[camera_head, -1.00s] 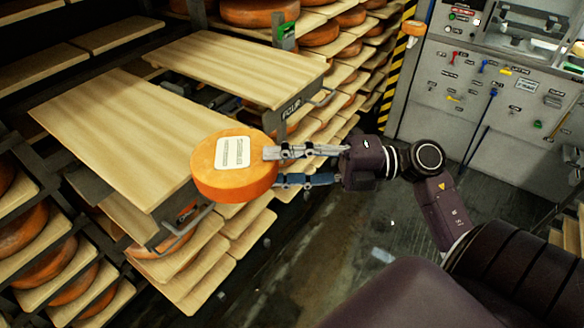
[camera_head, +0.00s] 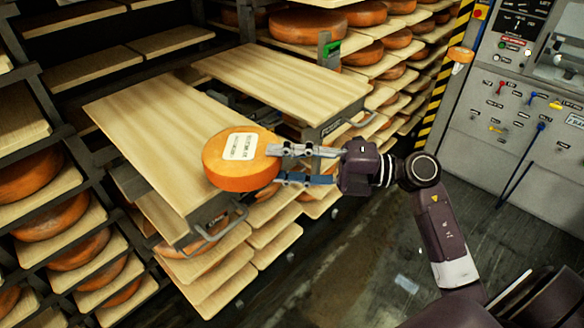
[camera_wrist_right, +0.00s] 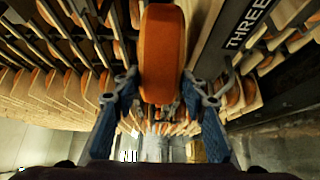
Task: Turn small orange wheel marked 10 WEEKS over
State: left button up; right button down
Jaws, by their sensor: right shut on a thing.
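A small orange cheese wheel (camera_head: 228,178) with a white label on its upper face is held near the front edge of the left pulled-out board (camera_head: 165,125). The print on the label is too small to read. My right gripper (camera_head: 281,164) is shut on the wheel's right side, coming in from the right. In the right wrist view the wheel (camera_wrist_right: 162,55) stands edge-on between the two fingers (camera_wrist_right: 160,88). In the head view the wheel lies face up, slightly tilted. I cannot tell whether it touches the board. My left gripper is not in view.
A second pulled-out board (camera_head: 285,75) is bare. Racks with several larger orange wheels (camera_head: 45,175) stand at the left and back. A grey control panel (camera_head: 510,110) stands at the right beside a yellow-black striped post (camera_head: 442,75). The floor (camera_head: 370,245) below is mostly open.

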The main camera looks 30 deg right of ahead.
jog(key=shift+w+a+r, duration=0.1)
jog(key=shift+w+a, duration=0.15)
jog(key=shift+w, duration=0.45)
jog(key=shift+w+a+r, duration=0.1)
jog(key=shift+w+a, duration=0.15)
jog(key=shift+w, duration=0.45)
jog(key=shift+w+a+r, duration=0.1)
jog(key=shift+w+a, duration=0.15)
jog(key=shift+w, duration=0.45)
jog(key=shift+f+b, duration=0.95)
jog(key=shift+f, duration=0.35)
jog(key=shift+f, duration=0.2)
jog(key=c, duration=1.1)
grip_release()
jog(key=shift+s+f, duration=0.1)
jog(key=shift+f, duration=0.2)
jog(key=v, duration=1.2)
jog(key=shift+r, duration=0.15)
